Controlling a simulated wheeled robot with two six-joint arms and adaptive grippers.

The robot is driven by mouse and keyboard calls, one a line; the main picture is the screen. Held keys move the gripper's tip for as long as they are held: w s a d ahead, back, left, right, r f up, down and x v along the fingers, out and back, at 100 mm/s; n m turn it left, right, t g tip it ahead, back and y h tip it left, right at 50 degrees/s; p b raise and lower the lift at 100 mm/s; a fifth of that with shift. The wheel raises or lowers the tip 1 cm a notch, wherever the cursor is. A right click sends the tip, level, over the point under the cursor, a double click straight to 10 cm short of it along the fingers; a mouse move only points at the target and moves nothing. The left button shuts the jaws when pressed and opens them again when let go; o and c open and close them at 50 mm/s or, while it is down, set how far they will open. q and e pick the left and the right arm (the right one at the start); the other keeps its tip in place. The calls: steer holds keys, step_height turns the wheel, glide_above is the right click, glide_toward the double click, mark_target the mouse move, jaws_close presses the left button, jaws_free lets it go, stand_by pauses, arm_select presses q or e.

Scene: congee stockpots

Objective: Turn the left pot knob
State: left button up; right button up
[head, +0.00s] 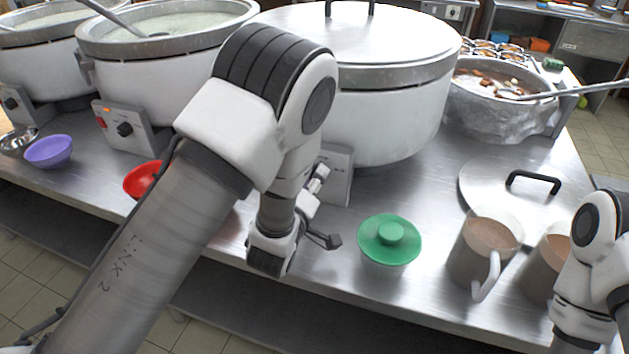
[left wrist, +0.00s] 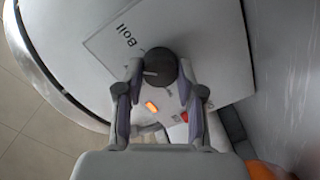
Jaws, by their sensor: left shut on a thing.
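The large white lidded pot (head: 390,115) stands at the middle of the counter, and my left arm reaches to its control panel (head: 338,180). In the left wrist view, the round black knob (left wrist: 161,67) sits on the panel near the word "Boil", with a pale mark on its face. My left gripper (left wrist: 160,76) is shut on the knob, one finger on each side. In the head view my left gripper (head: 318,182) is small beside the panel, and my arm hides the knob. An orange light (left wrist: 152,106) glows below the knob. My right gripper is out of view.
Two open white pots (head: 165,70) (head: 40,60) stand to the left. A red bowl (head: 140,180), a purple bowl (head: 48,151), a green-lidded container (head: 389,242) and a brown-filled pitcher (head: 480,255) stand along the counter's front. A loose lid (head: 490,190) lies to the right.

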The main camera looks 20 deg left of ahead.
arm_select(q)
steer(key=m+b, duration=0.1)
steer(key=m, duration=0.3)
steer(key=shift+f+m+y, duration=0.1)
steer(key=shift+m+y, duration=0.2)
stand_by(0.3)
steer(key=o, duration=1.1)
steer(key=shift+o, duration=0.2)
